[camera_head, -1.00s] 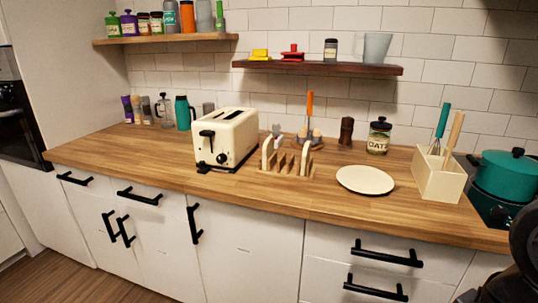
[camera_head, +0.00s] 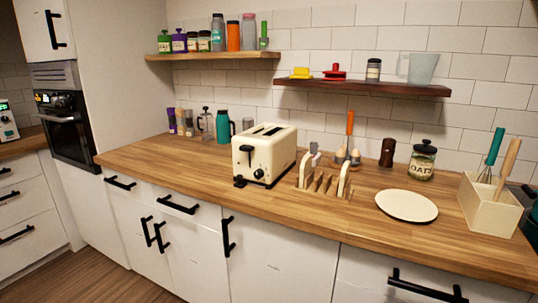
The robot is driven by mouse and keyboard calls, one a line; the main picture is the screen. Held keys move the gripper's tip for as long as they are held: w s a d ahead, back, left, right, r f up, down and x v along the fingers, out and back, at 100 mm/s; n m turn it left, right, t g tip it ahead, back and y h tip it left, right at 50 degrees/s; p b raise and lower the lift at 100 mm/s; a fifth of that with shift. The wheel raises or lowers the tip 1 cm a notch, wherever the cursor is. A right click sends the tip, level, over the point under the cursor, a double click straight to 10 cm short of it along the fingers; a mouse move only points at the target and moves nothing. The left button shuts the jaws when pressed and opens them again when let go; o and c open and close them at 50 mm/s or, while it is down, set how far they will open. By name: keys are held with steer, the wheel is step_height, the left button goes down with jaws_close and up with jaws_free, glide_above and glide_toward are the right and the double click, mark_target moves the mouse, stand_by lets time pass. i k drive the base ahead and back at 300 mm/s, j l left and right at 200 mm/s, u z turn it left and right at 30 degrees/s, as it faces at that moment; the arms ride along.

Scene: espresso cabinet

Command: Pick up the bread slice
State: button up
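A wooden rack (camera_head: 322,188) with upright dividers stands on the counter right of the toaster. Two pale, rounded upright pieces stand in it, one at its left end (camera_head: 305,170) and one at its right end (camera_head: 344,181). They look like bread slices, but they are small and I cannot be sure. The cream toaster (camera_head: 264,154) stands just left of the rack. Its two top slots look dark, with no bread showing. My gripper is not in view.
A white plate (camera_head: 406,205) lies empty right of the rack. A cream utensil holder (camera_head: 490,205), an oats jar (camera_head: 422,160) and a brown grinder (camera_head: 387,153) stand nearby. The wooden counter (camera_head: 165,165) is clear at the front left. Shelves hang above.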

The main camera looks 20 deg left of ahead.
mark_target(306, 165)
steer(key=i+j, duration=0.25)
steer(key=j, duration=0.15)
steer(key=i+j, duration=0.25)
steer(key=j, duration=0.2)
steer(key=i+j, duration=0.25)
steer(key=j, duration=0.15)
